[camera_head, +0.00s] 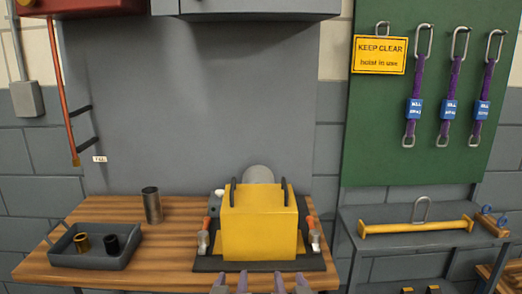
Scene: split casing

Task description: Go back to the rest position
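My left gripper (231,284) shows at the bottom edge, with only its fingertips in view. They stand apart with nothing visible between them. My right gripper (290,284) is just to its right, also with spread fingertips and nothing seen between them. Both are in front of the yellow casing (260,228), which sits upright on a dark base plate (205,265) on the wooden bench. The casing has two black handles on top, and a grey round part (258,174) shows behind it. I cannot tell how far the fingertips are from the plate.
Clamps with orange ends flank the casing. A grey tray (100,262) with a brass and a black bushing lies left; a metal cylinder (152,205) stands behind it. A side shelf (372,240) at right bears a yellow lifting bar (415,228). Slings hang on the green board (385,130).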

